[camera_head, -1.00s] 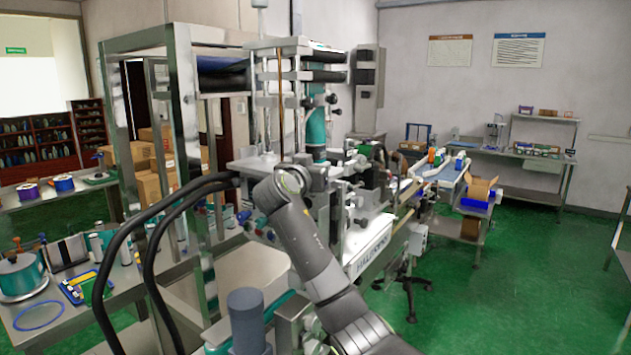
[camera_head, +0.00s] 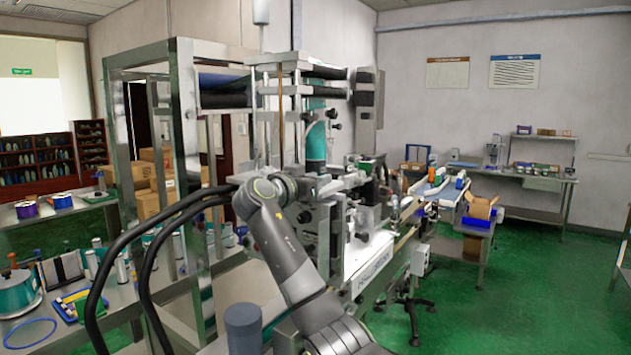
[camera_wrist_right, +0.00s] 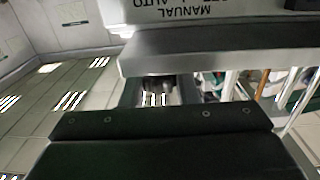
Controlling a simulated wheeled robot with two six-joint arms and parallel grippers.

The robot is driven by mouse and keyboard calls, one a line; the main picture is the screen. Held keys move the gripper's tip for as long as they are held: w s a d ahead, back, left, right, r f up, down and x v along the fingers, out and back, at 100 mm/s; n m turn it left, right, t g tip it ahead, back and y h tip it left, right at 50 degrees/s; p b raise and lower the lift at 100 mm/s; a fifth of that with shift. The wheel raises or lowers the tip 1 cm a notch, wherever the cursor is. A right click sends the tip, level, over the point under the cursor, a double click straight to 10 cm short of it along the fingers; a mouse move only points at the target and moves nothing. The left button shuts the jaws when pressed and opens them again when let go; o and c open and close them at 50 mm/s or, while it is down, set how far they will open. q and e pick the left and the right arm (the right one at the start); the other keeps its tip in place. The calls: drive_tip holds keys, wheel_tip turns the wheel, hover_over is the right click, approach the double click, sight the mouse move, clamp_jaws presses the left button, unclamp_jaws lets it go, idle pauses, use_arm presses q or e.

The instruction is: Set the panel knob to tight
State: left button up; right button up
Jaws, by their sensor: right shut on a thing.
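My right gripper (camera_head: 322,184) is at the machine, where its fingers are hard to make out in the head view. In the right wrist view a pale panel (camera_wrist_right: 205,55) with upside-down lettering, "MANUAL" and "AUTO", lies close across the top. The dark gripper body (camera_wrist_right: 165,128) fills the bottom of that view. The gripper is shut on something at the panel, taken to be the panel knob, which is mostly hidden. The knob's pointer and setting cannot be read. My left gripper is out of view.
The sleeve machine's steel frame (camera_head: 183,130) and black hoses (camera_head: 150,235) stand close to my arm on the left. A conveyor (camera_head: 435,188) runs to the back right. A side table (camera_head: 95,315) holds tools and spools. Green floor (camera_head: 530,300) is open at right.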

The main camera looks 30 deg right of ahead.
drive_tip(key=o, duration=0.9)
drive_tip(key=shift+o, duration=0.2)
drive_tip(key=shift+s+a+f+b, duration=0.1)
drive_tip(key=shift+s+a+b, duration=0.05)
drive_tip(key=shift+a+b, duration=0.3)
drive_tip(key=b+v, duration=0.6)
drive_tip(key=v, duration=1)
drive_tip(key=shift+a, duration=0.25)
